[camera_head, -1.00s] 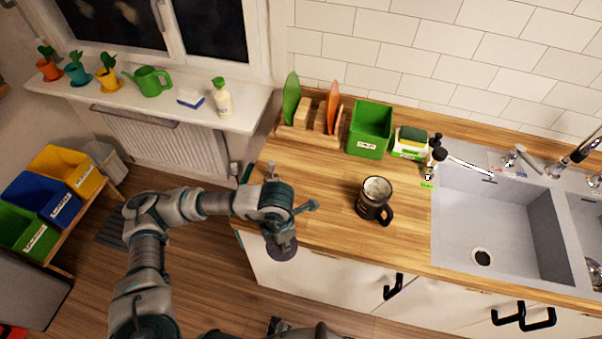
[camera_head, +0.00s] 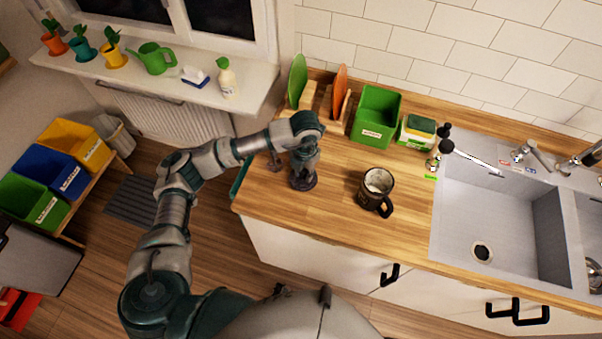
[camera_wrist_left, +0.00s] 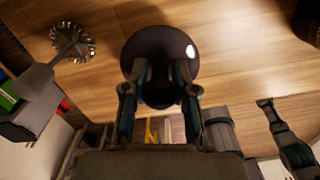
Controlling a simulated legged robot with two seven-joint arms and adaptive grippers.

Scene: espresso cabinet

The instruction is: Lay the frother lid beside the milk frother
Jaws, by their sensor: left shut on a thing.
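The milk frother (camera_head: 377,185) is a dark mug with a pale inside and a handle at its lower right. It stands upright on the wooden counter, and its dark side shows at the upper right corner of the left wrist view (camera_wrist_left: 309,22). My left gripper (camera_head: 304,169) points down, left of the frother. It is shut on the frother lid (camera_head: 303,183), a dark round disc that shows clearly in the left wrist view (camera_wrist_left: 160,45). The lid is over the counter, apart from the frother; I cannot tell whether it touches the wood.
A metal whisk-like thing (camera_wrist_left: 72,42) is left of the lid. A plate rack (camera_head: 323,112), a green bin (camera_head: 376,118) and a sponge holder (camera_head: 416,131) stand along the wall. The sink (camera_head: 490,215) is at right. Counter between lid and frother is bare.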

